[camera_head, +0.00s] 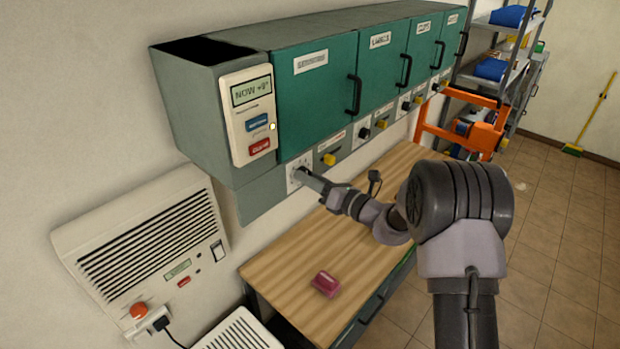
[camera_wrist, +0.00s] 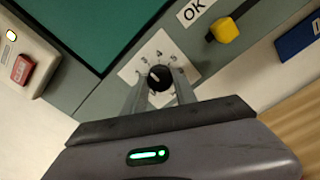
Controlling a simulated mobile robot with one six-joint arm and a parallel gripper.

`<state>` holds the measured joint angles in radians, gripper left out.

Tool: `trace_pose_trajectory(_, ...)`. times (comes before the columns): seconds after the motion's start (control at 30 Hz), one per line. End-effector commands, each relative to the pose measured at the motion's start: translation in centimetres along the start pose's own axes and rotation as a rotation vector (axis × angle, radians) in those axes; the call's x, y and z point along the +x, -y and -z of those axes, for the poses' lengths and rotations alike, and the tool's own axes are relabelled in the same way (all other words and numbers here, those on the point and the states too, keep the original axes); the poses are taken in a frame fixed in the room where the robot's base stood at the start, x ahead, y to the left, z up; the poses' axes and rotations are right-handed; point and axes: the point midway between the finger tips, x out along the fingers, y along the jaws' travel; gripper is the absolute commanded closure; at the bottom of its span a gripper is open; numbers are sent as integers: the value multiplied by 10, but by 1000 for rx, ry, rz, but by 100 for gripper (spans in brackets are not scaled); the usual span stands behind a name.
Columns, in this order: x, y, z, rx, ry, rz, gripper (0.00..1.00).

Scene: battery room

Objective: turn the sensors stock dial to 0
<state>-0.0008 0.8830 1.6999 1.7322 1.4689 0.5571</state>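The dial (camera_wrist: 158,77) is a black round knob with a white pointer line on a white plate (camera_wrist: 135,70) with numbers around it. In the wrist view the two fingers of my gripper (camera_wrist: 160,88) stand on either side of the knob, with the knob between their tips. Whether they touch it is not clear. In the head view my gripper (camera_head: 308,178) reaches the dial plate (camera_head: 294,174) under the first green door, and hides the knob.
Green cabinet doors (camera_head: 315,80) with black handles run above a row of more knobs, including a yellow one (camera_head: 329,159). A control panel (camera_head: 247,112) is at left. A wooden bench (camera_head: 290,275) below holds a dark red block (camera_head: 326,283).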

Motion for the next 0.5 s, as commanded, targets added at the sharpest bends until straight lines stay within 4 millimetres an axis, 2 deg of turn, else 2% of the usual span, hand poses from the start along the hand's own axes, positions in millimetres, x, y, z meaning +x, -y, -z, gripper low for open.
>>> trace_pose_trajectory(0.27,0,0,1,-14,0,0,100)
trace_pose_trajectory(0.5,0,2,4,-120,1,-1,100)
